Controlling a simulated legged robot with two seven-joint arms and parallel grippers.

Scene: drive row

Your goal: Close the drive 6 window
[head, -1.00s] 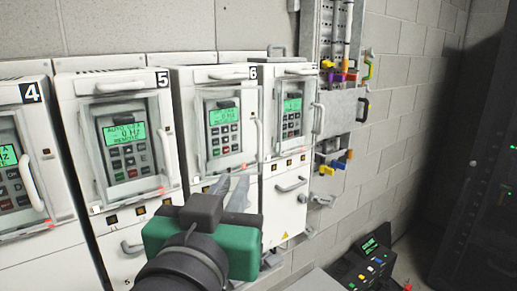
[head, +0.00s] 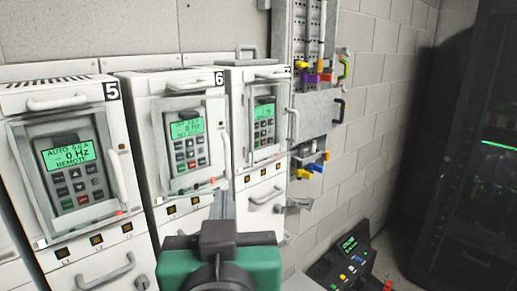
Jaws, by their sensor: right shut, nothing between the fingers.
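Drive 6 (head: 140,105) is a white cabinet with a black "6" label at its top right. Its window (head: 155,150) is a pale frame around a grey keypad with a lit green display (head: 186,128). The window has an upright handle (head: 226,140) at its right edge. I cannot tell for sure whether the window is flush or slightly ajar. My right gripper (head: 223,203) is shut and empty, in front of the lower right of drive 6, below the window. Its green and black body hides part of the lower cabinet. My left gripper is out of view.
Drive 5 (head: 113,140) stands to the left with its own window and handle. Another drive (head: 240,120) stands to the right. Beyond it are a grey metal panel with coloured levers (head: 318,112), a low black console (head: 345,265) and a dark rack (head: 475,190).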

